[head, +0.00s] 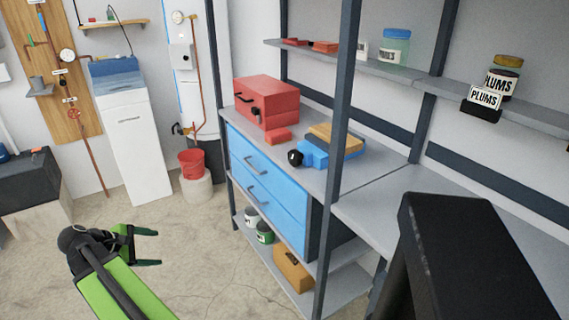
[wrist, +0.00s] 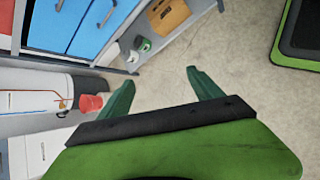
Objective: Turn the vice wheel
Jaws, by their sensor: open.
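A blue vice (head: 320,153) sits on the grey shelf top above the blue drawers, at the middle of the head view. A round black wheel (head: 295,158) is on its left end, facing the front edge. A tan block lies behind and against the vice; I cannot tell if it is clamped. My gripper (head: 154,248) is at the lower left of the head view, over the floor, well away from the vice and lower than it. In the wrist view its two green fingers (wrist: 160,76) are apart with nothing between them. The vice does not show in the wrist view.
Blue drawers (head: 266,186) stand below the vice, with a dark upright post (head: 337,150) just right of it. A red box (head: 268,96) stands left of the vice. A red bucket (head: 192,163) is near the back wall. The floor before the drawers is clear.

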